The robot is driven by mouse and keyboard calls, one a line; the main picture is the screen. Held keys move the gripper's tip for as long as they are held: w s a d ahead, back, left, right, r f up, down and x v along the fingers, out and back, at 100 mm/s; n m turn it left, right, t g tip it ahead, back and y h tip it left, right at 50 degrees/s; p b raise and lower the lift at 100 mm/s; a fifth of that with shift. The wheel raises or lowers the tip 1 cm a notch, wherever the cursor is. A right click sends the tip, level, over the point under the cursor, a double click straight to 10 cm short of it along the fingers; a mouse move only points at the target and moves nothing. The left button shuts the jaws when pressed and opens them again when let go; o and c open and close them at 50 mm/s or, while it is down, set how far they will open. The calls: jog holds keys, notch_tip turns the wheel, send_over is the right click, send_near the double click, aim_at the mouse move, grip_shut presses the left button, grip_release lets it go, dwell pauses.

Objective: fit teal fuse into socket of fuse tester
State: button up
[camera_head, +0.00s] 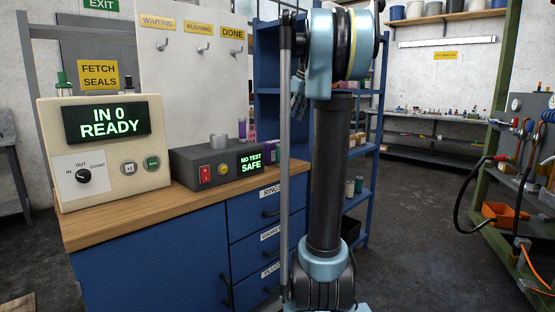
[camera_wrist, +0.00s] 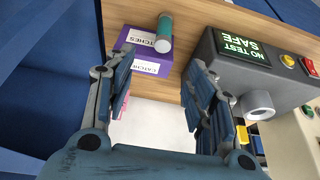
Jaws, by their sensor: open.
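The fuse tester (camera_head: 215,164) is a dark box on the wooden bench top, with a lit screen reading NO TEST SAFE. Its grey round socket (camera_head: 219,141) stands on top; the wrist view shows the socket (camera_wrist: 257,103) at the right with a hollow end. A teal cylinder with a pale end, which looks like the teal fuse (camera_wrist: 165,28), is at the top of the wrist view by a purple box. I cannot tell whether it stands on the box or beyond it. My gripper (camera_wrist: 158,72) is open and empty, its fingers pointing toward the purple box.
The purple lettered box (camera_wrist: 145,52) is beside the tester on the bench (camera_wrist: 200,22). A cream counter unit (camera_head: 105,150) reading IN 0 READY stands left of the tester. A blue shelf rack (camera_head: 365,170) is behind my arm. Open floor lies to the right.

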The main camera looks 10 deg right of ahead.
aim_at(279, 144)
jog(key=shift+a+x, duration=0.15)
jog(key=shift+x, duration=2.55)
jog(key=shift+a+x, duration=0.2)
jog(key=shift+x, duration=2.45)
jog(key=shift+a+x, duration=0.15)
jog(key=shift+x, duration=2.55)
jog(key=shift+r, duration=0.15)
jog(key=shift+c, duration=0.2)
grip_shut()
